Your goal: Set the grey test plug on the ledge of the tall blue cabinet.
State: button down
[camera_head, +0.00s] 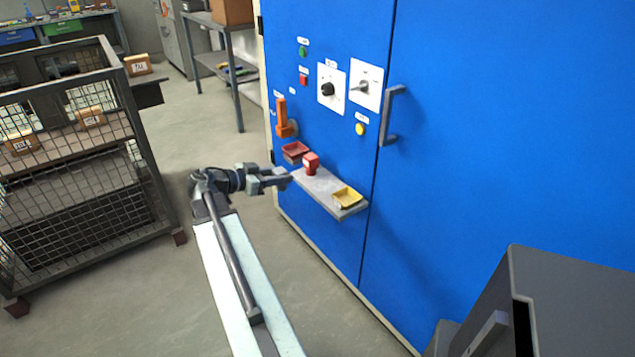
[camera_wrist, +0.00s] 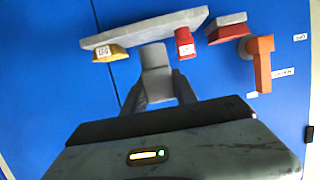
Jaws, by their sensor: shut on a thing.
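The tall blue cabinet (camera_head: 480,150) fills the right half of the head view. Its narrow grey ledge (camera_head: 326,191) juts from the left door. My gripper (camera_head: 277,177) is just left of the ledge's left end, at about its height. In the wrist view, the grey test plug (camera_wrist: 155,68) is held between my gripper's fingers (camera_wrist: 159,90), with the ledge (camera_wrist: 150,26) behind it. From the head, I cannot clearly separate the plug from the fingers. I cannot tell whether the plug touches the ledge.
A wire cart (camera_head: 80,150) stands left, a grey cabinet (camera_head: 570,300) lower right.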

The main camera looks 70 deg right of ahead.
jog(key=s+d, duration=0.3)
jog(key=d, duration=0.1)
jog(key=s+d+f+b, duration=0.1)
jog(key=s+d, duration=0.7)
jog(key=shift+f, duration=0.25)
notch_tip(320, 180, down, 4)
jog(key=b, duration=0.4)
jog(key=shift+r, duration=0.25)
jog(key=shift+f, duration=0.2)
jog(key=c, duration=1)
grip_release()
jog(key=shift+o, duration=0.2)
jog(key=shift+r, duration=0.1)
